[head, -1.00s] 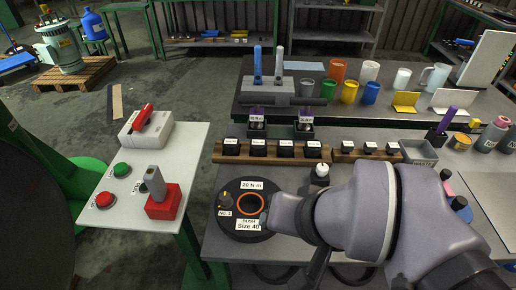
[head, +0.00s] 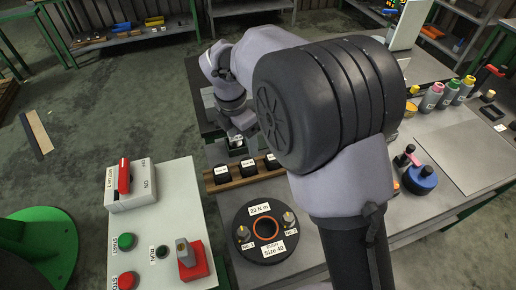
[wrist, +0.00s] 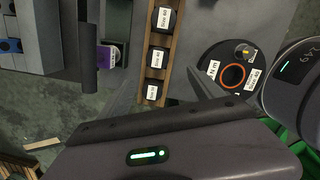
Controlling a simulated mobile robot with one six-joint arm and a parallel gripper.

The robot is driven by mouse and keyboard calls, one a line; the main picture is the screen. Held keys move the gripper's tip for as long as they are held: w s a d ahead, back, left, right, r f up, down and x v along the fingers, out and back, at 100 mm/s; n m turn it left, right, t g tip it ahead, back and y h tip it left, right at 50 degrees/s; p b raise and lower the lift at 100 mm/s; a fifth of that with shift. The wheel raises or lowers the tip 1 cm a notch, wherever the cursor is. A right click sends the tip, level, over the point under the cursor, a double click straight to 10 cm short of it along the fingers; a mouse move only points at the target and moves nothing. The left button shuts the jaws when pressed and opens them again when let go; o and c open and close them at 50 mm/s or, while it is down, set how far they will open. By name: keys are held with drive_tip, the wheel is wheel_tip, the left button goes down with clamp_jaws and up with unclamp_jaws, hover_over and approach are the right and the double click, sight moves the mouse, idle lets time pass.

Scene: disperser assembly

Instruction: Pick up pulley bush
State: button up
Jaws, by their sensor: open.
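Several black blocks with white size labels stand in a row on a wooden rack (head: 237,184); they look like the bushes, but their labels are too small to read surely. In the head view one block (head: 222,169) stands near the rack's left end. In the wrist view the row shows as a near-end block (wrist: 153,92), a middle block (wrist: 156,59) and a far block (wrist: 163,20). My gripper (wrist: 162,78) is open and empty, its two fingers spread on either side of the rack's end in that view. In the head view my arm hides the rack's right part.
A round black disc (head: 243,222) labelled "BUSH Size 40", with an orange-rimmed hole, lies in front of the rack. A control panel (head: 162,225) with buttons and a red switch is at left. Bottles (head: 449,94) and a blue-based item (head: 421,180) stand at right.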

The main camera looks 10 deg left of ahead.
drive_tip(key=b, duration=0.3)
approach(248, 163)
drive_tip(key=f, duration=0.5)
drive_tip(key=shift+s+d, duration=0.15)
drive_tip(key=shift+d, duration=0.15)
drive_tip(key=f+b, duration=0.2)
drive_tip(key=w+f+b, duration=0.1)
drive_tip(key=f, duration=0.2)
drive_tip(key=shift+d+f+b, duration=0.1)
drive_tip(key=shift+f+b, duration=0.15)
drive_tip(key=shift+b, duration=0.15)
drive_tip(key=shift+r, duration=0.2)
drive_tip(key=shift+c, duration=0.3)
clamp_jaws()
